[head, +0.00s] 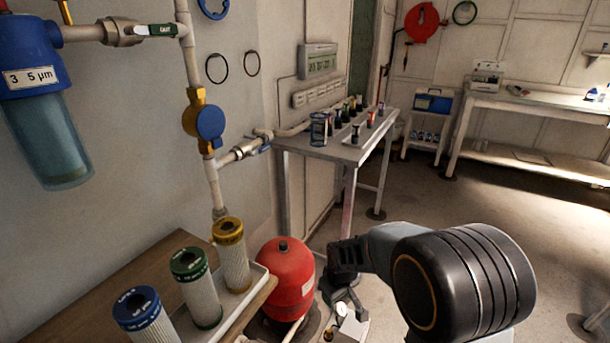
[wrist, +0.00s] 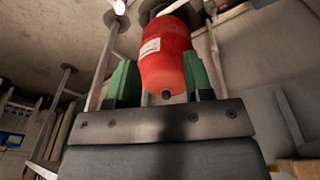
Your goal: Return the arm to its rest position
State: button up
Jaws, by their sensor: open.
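My arm (head: 465,280) reaches in from the lower right of the head view, its dark rounded joint large in front. Its far end bends down beside a red tank (head: 287,278). My gripper (wrist: 161,80) shows in the wrist view as two green fingers, spread apart and holding nothing. The red tank also shows in the wrist view (wrist: 165,50), upside down, beyond the gap between the fingers. In the head view the fingers are too small and dark to make out.
Three filter cartridges with blue, green and gold caps (head: 190,290) stand in a white tray at lower left. A blue filter housing (head: 35,95) and pipes are on the left wall. A narrow table (head: 350,150) holds small bottles. The floor (head: 500,200) at right is open.

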jog(key=s+d+r+m+p, duration=0.2)
jog(key=s+r+p, duration=0.2)
jog(key=r, duration=0.6)
jog(key=s+d+r+m+t+p, duration=0.1)
jog(key=s+r+p, duration=0.4)
jog(key=r, duration=0.5)
jog(key=s+d+r+m+t+p, duration=0.1)
jog(key=s+d+r+m+p, duration=0.2)
jog(key=r, duration=0.8)
jog(key=shift+s+d+m+p, duration=0.4)
jog(key=shift+s+d+p, duration=0.55)
jog(key=shift+s+p, duration=0.25)
jog(key=shift+r, duration=0.1)
